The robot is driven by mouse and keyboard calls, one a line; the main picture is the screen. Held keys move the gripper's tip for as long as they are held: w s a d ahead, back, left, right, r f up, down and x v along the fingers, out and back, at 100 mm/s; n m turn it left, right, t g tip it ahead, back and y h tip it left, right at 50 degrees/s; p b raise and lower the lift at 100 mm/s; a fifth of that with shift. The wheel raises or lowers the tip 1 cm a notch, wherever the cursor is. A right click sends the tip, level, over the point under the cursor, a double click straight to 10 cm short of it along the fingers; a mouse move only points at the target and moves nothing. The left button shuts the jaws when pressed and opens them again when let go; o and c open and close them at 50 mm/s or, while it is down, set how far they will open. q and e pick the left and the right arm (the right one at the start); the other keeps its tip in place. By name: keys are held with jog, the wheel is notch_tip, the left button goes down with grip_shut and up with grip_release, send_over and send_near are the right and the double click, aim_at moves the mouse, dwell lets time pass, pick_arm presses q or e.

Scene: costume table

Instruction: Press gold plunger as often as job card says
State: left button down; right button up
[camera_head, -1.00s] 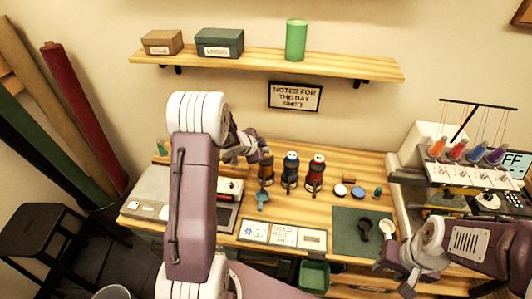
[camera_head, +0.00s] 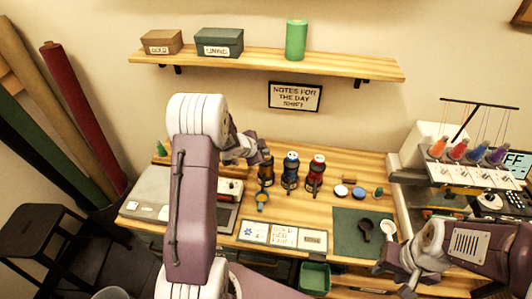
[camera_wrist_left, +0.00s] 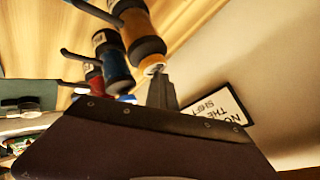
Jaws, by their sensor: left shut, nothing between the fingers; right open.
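The gold plunger bottle (camera_head: 266,172) stands on the table at the left of a row with a blue one (camera_head: 289,172) and a red one (camera_head: 315,174). My left gripper (camera_head: 262,151) is shut and empty, its tip at the top of the gold bottle. My right gripper (camera_head: 393,279) is open at front right.
A dark green mat (camera_head: 347,241) with a dark round-headed tool (camera_head: 366,228) lies right of the bottles. Round lids (camera_head: 341,191) are behind it. A green bin (camera_head: 315,277) hangs at the front, and an embroidery machine (camera_head: 460,176) stands at the right.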

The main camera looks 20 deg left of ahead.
pick_arm(q)
jog(key=shift+r+p, duration=1.15)
jog(key=shift+p, duration=0.1)
jog(key=shift+r, duration=0.1)
notch_tip(320, 180, up, 5)
jog(key=p, duration=0.5)
